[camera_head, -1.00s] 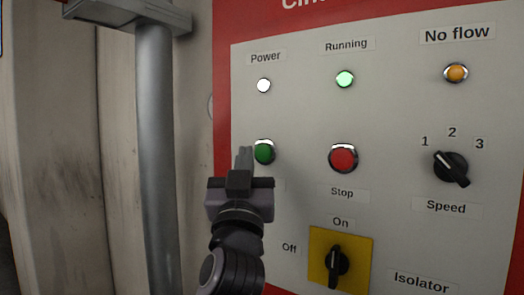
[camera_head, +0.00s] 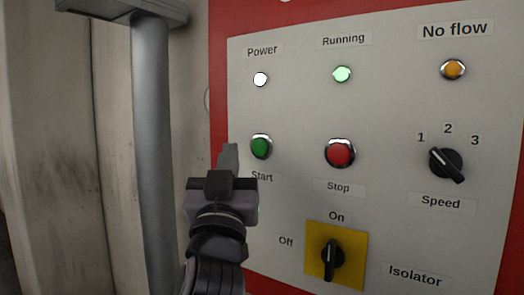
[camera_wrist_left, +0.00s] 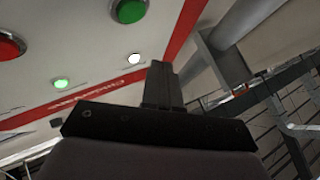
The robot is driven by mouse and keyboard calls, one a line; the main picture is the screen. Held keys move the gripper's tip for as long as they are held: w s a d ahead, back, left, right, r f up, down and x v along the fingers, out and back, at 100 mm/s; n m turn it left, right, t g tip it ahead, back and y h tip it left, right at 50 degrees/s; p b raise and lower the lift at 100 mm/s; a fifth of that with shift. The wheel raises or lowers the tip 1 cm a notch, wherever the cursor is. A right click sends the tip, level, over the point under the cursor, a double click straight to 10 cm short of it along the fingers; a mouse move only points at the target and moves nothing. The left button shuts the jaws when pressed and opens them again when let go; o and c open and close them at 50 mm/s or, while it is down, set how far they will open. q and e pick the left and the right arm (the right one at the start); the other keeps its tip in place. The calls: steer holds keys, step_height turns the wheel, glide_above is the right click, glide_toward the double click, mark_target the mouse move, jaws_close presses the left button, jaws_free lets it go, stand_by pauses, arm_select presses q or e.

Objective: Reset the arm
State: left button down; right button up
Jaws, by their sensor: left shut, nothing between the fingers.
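My left gripper (camera_head: 228,158) is shut and empty in the head view. Its fingertips are just left of the green Start button (camera_head: 261,146), in front of the panel's red left border. In the left wrist view the shut fingers (camera_wrist_left: 160,82) point up, and the green button (camera_wrist_left: 129,10) is above and left of them with a visible gap. The control panel (camera_head: 390,110) has a lit white Power lamp (camera_head: 260,79) and a green-lit Running lamp (camera_head: 342,74). The No flow lamp (camera_head: 453,69) is amber. My right gripper is not in view.
A red Stop button (camera_head: 340,153), a black Speed knob (camera_head: 446,163) and an Isolator switch (camera_head: 332,259) on a yellow plate project from the panel. A thick grey pipe (camera_head: 152,140) stands left of the gripper. Railings (camera_wrist_left: 285,115) show in the wrist view.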

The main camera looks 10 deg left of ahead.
arm_select(q)
step_height(320, 180, down, 31)
steer(key=a+m+g+h, duration=0.1)
steer(key=m+g+h, duration=0.35)
steer(key=g, duration=0.25)
steer(key=s+a+f+g+h, duration=0.1)
steer(key=s+f+g, duration=0.2)
steer(key=s+f, duration=0.8)
steer(key=s+a+f+g+h+p, duration=0.1)
steer(key=s+f+g, duration=0.3)
steer(key=s+f, duration=0.7)
step_height(320, 180, down, 5)
steer(key=shift+s+a, duration=0.2)
steer(key=shift+a, duration=0.55)
steer(key=shift+h, duration=0.25)
